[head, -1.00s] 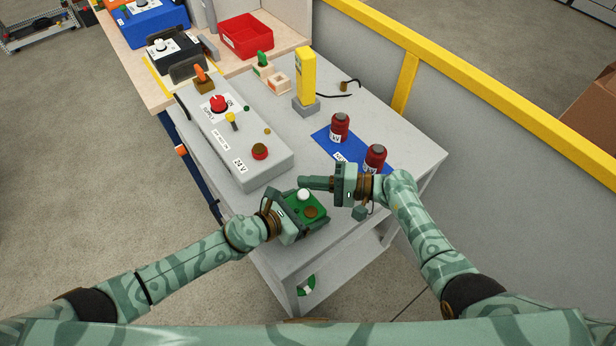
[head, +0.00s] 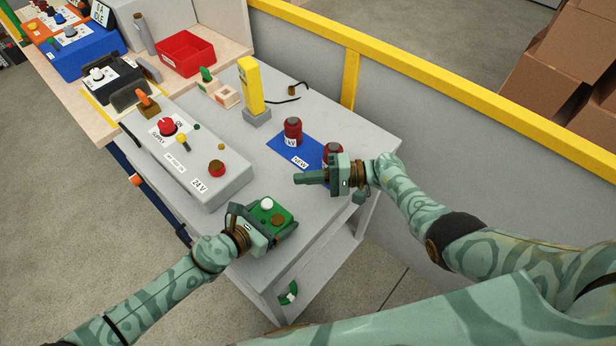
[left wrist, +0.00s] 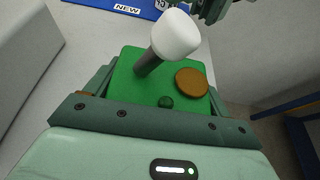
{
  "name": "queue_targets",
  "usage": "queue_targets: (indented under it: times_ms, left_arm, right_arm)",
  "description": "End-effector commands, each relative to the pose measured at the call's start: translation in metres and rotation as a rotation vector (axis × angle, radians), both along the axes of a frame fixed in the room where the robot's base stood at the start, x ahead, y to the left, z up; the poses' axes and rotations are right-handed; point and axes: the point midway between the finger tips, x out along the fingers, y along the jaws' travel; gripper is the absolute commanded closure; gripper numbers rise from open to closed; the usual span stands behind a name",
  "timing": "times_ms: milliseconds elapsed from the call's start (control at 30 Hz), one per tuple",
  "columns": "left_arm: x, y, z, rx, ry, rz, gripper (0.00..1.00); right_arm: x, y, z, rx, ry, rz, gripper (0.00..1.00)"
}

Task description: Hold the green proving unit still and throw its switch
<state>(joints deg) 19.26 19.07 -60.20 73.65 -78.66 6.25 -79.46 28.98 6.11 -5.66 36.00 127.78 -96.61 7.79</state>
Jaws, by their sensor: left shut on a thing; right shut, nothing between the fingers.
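The green proving unit (head: 282,219) sits at the near corner of the grey bench top. It has a white-knobbed switch lever (head: 267,204) and a round brown disc (head: 278,220) on its top. My left gripper (head: 266,222) is shut on the unit, with a finger along either side. In the left wrist view the unit (left wrist: 130,84) fills the middle, and its white knob (left wrist: 175,35) stands on a tilted dark stem. My right gripper (head: 312,178) is shut and empty, above the bench beyond the unit and to its right, apart from the switch.
A grey 24 V supply box (head: 208,178) lies left of the unit. A yellow device (head: 250,86) stands farther back. A yellow rail (head: 350,80) borders the bench.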

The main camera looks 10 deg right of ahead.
Motion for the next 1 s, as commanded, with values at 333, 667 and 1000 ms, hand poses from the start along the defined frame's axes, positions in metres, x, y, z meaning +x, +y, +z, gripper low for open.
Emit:
queue_targets:
  times_ms: [333,667,1000]
  left_arm:
    - [0.0,0.0,0.0,-0.001,-0.001,0.0,0.49]
    - [0.0,0.0,0.0,-0.001,-0.001,0.0,0.0]
    - [-0.009,0.017,0.009,0.008,-0.009,-0.004,0.0]
  right_arm:
    - [-0.001,-0.005,-0.002,0.001,-0.001,0.001,1.0]
    - [-0.001,-0.005,-0.002,0.0,-0.001,0.0,1.0]
    - [-0.001,-0.005,-0.002,0.0,-0.001,0.001,1.0]
